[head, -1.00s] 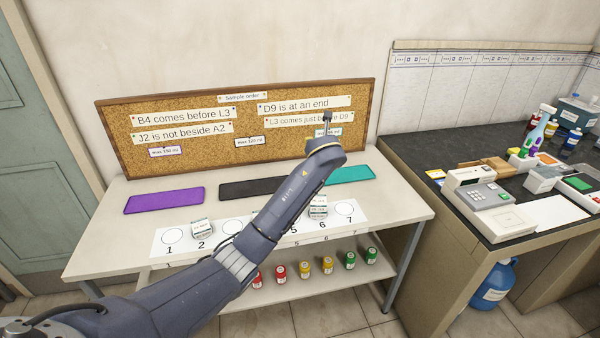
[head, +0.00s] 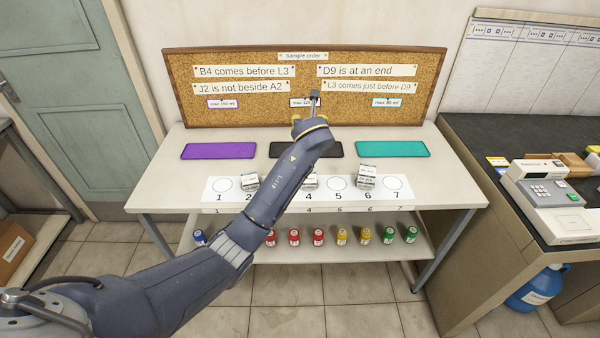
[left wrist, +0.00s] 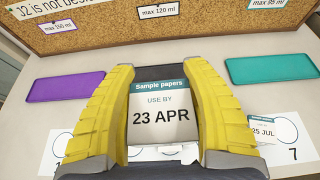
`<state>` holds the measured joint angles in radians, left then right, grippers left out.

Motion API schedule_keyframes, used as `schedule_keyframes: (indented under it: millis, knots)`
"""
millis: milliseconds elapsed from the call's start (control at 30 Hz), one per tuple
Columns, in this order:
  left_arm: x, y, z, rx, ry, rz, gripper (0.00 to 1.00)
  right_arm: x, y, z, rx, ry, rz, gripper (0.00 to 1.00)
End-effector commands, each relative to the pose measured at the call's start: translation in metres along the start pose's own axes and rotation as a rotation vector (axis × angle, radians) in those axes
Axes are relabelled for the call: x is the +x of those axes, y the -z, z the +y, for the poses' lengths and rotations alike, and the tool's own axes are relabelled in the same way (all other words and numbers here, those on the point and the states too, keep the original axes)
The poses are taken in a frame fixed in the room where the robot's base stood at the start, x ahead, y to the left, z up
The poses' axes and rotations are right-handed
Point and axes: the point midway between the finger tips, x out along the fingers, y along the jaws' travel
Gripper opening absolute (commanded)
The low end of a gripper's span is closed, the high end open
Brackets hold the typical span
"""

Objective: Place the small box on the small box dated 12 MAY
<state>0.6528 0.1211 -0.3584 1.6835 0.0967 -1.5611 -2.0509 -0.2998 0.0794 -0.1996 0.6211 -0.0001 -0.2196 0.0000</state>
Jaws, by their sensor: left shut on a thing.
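My left gripper (head: 314,101) is raised in front of the corkboard, above the black mat. In the left wrist view its yellow fingers (left wrist: 157,75) are shut on a small white box (left wrist: 160,112) labelled "Sample papers, USE BY 23 APR". Small boxes stand on the numbered strip, one by circle 2 (head: 250,183), one near 4 (head: 310,183), partly behind my arm, and one by 6 (head: 366,178). A box at right in the left wrist view (left wrist: 262,129) reads 25 JUL. No 12 MAY date is readable. My right gripper is out of view.
Purple (head: 218,151), black (head: 330,150) and teal (head: 393,149) mats lie behind the numbered strip (head: 407,187). The corkboard (head: 300,104) rises behind. Several coloured jars stand on the lower shelf (head: 290,254). Circle 5 is free.

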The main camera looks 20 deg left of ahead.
Motion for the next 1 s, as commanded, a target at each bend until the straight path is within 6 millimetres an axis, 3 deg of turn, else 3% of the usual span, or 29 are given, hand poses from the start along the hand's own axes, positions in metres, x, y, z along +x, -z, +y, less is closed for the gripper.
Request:
schedule_keyframes:
  millis: [500,633,1000]
  knots:
    - [0.044,0.104,0.001,0.005,-0.001,0.003,0.19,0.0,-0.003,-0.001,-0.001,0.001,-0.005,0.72]
    - [0.051,0.121,0.001,0.006,-0.002,0.003,0.19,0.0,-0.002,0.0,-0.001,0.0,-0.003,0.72]
    - [0.06,0.143,0.001,0.005,-0.001,0.003,0.19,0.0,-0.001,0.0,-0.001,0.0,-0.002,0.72]
